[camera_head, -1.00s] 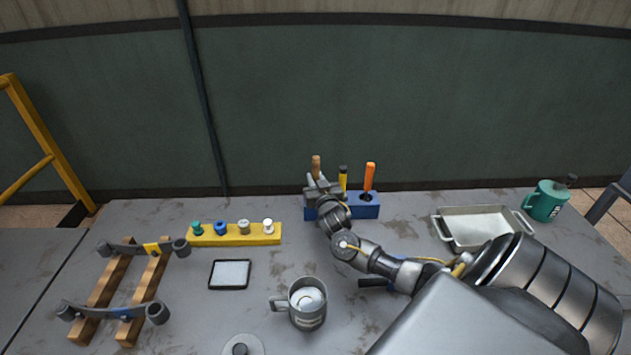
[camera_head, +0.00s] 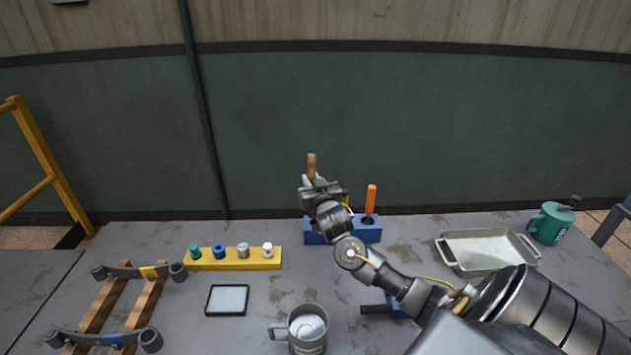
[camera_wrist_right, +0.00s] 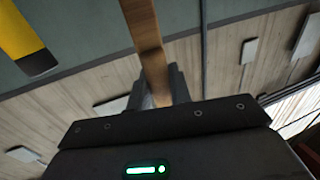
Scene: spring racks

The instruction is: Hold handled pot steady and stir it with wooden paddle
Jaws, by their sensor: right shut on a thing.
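The handled pot (camera_head: 306,343) is a grey metal pot with a handle on its left side and pale contents, standing at the front middle of the table. The wooden paddle (camera_head: 311,165) is upright at the blue tool block; its lower end is hidden behind my gripper. My right gripper (camera_head: 313,184) is shut on the paddle. In the right wrist view the paddle (camera_wrist_right: 146,45) rises from between the fingers (camera_wrist_right: 162,88). My left gripper is not in view.
The blue block (camera_head: 368,233) also holds an orange-handled tool (camera_head: 371,198). A yellow rack (camera_head: 232,258) with several coloured knobs, a tablet (camera_head: 227,300) and wooden rails with springs (camera_head: 125,310) lie left. A metal tray (camera_head: 480,250) and green jug (camera_head: 549,222) stand right.

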